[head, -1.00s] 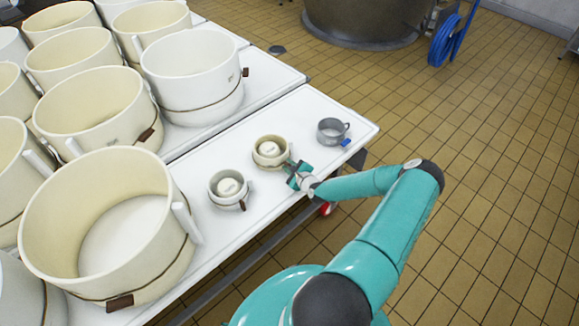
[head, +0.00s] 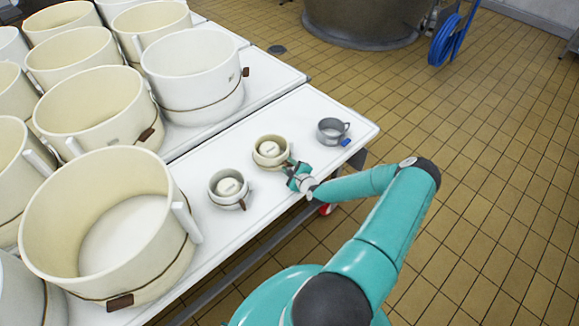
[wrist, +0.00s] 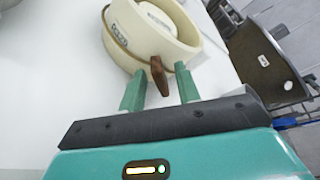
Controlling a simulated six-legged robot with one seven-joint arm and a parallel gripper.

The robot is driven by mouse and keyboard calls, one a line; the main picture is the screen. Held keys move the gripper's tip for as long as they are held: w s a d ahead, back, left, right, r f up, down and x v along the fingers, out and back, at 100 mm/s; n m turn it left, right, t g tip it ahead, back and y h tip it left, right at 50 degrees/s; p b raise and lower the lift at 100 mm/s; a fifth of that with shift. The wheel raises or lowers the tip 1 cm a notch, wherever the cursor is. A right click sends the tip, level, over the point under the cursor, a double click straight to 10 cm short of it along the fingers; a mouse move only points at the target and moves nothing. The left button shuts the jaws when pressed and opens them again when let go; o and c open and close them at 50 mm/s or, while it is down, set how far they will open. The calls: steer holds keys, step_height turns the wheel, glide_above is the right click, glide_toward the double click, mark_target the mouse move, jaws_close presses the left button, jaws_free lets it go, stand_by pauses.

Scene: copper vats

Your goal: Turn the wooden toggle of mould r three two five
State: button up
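A small cream mould (head: 270,154) with a brown band and a white insert stands on the white table. It also shows in the wrist view (wrist: 125,45), with a small label on its side too blurred to read surely. Its brown wooden toggle (wrist: 158,76) sticks out from the band towards my gripper. My gripper (head: 298,174) is at the mould's right side in the head view. In the wrist view its green fingers (wrist: 160,72) are open, one on each side of the toggle, with a visible gap to both.
A second small mould (head: 222,197) stands to the left, and a grey metal cup (head: 328,136) with a blue tag to the right. Large cream moulds (head: 193,100) crowd the table behind. The table's front edge is near my arm; the tiled floor (head: 480,170) is open.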

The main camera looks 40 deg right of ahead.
steer(key=v, duration=1.3)
steer(key=shift+s, duration=0.35)
steer(key=shift+o, duration=0.2)
steer(key=shift+r, duration=0.1)
